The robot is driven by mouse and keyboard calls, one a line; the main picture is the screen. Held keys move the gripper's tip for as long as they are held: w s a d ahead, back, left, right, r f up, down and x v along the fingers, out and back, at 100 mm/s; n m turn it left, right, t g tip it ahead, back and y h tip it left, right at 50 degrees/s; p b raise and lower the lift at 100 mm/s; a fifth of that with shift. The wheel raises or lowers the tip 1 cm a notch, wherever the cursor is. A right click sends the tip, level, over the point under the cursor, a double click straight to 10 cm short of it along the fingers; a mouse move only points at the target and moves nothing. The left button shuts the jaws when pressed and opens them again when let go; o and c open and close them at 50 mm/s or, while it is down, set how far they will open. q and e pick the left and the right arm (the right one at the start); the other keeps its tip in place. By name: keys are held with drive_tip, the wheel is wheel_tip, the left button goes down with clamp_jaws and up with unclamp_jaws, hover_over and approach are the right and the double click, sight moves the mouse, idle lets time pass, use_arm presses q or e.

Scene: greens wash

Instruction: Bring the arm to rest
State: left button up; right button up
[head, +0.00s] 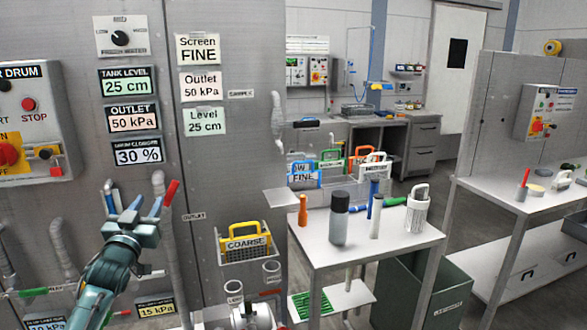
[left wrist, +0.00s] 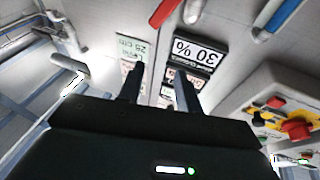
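My left gripper (head: 136,188) is raised in front of the grey panel wall, below the 30 % display (head: 138,153). Its fingers stand apart with nothing between them, so it is open and empty. In the left wrist view the two dark fingers (left wrist: 159,88) are also apart, pointing toward the wall, with the 30 % display (left wrist: 195,54) upside down beyond them. A red handle (head: 170,193) stands just right of the fingers in the head view; I cannot tell whether they touch it. My right gripper is not in view.
A control box (head: 32,125) with buttons and a red knob is on the wall at left. A yellow COARSE screen (head: 243,240) sits in a wall holder. A white table (head: 405,243) with bottles stands to the right, beside a green bin (head: 445,285).

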use_arm(q)
drive_tip(key=s+d+f+m+g, duration=0.1)
drive_tip(key=s+d+f+g, duration=0.15)
drive_tip(key=f, duration=0.65)
drive_tip(key=s+d+f+m+g, duration=0.1)
drive_tip(key=s+f+m+g, duration=0.2)
drive_tip(key=f, duration=0.5)
drive_tip(key=s+d+f+g+h, duration=0.1)
drive_tip(key=s+d+f, duration=0.45)
drive_tip(key=s, duration=0.35)
drive_tip(key=s+d+f+g+h, duration=0.1)
drive_tip(key=s+d+f+g, duration=0.1)
drive_tip(key=s+d+f, duration=0.4)
drive_tip(key=s+d+f+n+g, duration=0.1)
drive_tip(key=s+d+f, duration=0.1)
drive_tip(key=s, duration=0.7)
drive_tip(key=s+d+f+g+h, duration=0.1)
drive_tip(key=s+d+f, duration=0.1)
drive_tip(key=s, duration=0.7)
drive_tip(key=shift+s+d+n, duration=0.15)
drive_tip(key=shift+s+n, duration=0.2)
drive_tip(key=shift+n, duration=0.05)
